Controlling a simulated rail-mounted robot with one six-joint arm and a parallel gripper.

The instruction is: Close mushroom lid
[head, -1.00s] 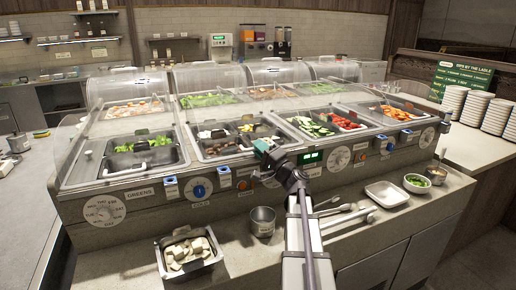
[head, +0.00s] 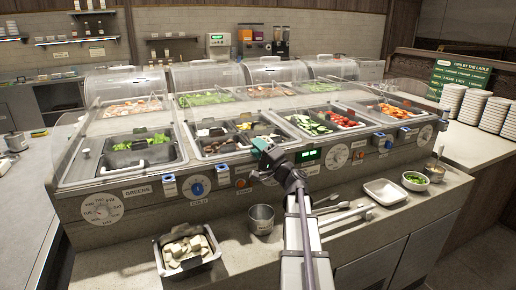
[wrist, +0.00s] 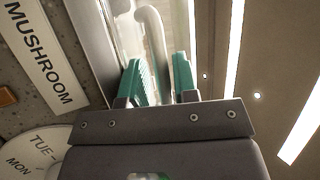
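The mushroom well (head: 213,132) is in the front row of the counter, left of the middle, with its food showing. A clear lid panel is hard to make out over it. In the wrist view the MUSHROOM label (wrist: 40,50) lies at the left, and a pale curved handle (wrist: 150,28) runs down between my fingers. My gripper (wrist: 158,68) has two green fingers set apart around the handle, with a narrow gap at its right; firm contact is not visible. In the head view my gripper (head: 262,147) is at the front edge of the mushroom well.
The greens well (head: 143,155) is at the left, and wells of cucumber and tomato are at the right. Clear domes (head: 205,76) stand behind. On the front ledge are a pan of white chunks (head: 186,250), a metal cup (head: 261,219), tongs and a white tray (head: 385,191).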

